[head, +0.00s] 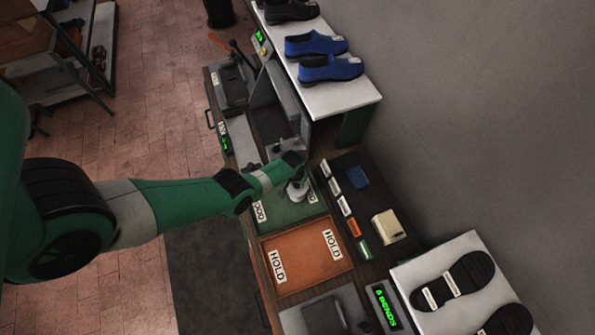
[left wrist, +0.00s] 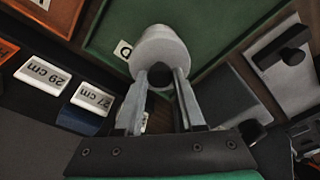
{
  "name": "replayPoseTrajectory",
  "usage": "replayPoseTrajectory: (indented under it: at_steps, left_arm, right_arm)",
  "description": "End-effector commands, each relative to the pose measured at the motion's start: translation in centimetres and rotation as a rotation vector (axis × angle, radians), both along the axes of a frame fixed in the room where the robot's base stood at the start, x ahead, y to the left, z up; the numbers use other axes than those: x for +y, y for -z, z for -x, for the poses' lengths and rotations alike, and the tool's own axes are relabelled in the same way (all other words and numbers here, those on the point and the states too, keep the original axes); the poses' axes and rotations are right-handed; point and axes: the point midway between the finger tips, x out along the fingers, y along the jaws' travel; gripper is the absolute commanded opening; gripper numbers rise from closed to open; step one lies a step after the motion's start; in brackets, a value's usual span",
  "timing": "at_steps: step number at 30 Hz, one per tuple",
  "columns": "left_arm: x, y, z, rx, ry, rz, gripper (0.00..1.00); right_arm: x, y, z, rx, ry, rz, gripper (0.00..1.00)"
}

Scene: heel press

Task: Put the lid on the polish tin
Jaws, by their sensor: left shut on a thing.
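My left gripper (head: 297,187) reaches in from the left over the green tray (head: 290,212). It is shut on a pale grey, rounded thing (left wrist: 160,48), which shows between the fingertips in the left wrist view. A dark round patch shows on the near side of that thing. I cannot tell whether it is the polish tin, its lid or something else. In the head view my wrist partly covers it, and I cannot tell whether it touches the tray. No separate polish tin or lid can be made out. My right gripper is not in view.
An orange tray (head: 306,262) marked HOLD lies beside the green one. A dark tray to the right holds a blue block (head: 357,177), a cream block (head: 388,226) and labelled pieces. A grey press (head: 280,110) stands behind. Blue shoes (head: 330,68) sit on a white shelf.

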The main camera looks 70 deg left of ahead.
Motion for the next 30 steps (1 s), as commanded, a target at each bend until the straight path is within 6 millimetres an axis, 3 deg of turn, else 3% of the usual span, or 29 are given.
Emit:
replayPoseTrajectory:
  at_steps: [30]
  left_arm:
    - [-0.03, 0.91, 0.02, 0.0, 0.0, 0.0, 0.07]
  right_arm:
    - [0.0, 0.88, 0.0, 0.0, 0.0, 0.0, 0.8]
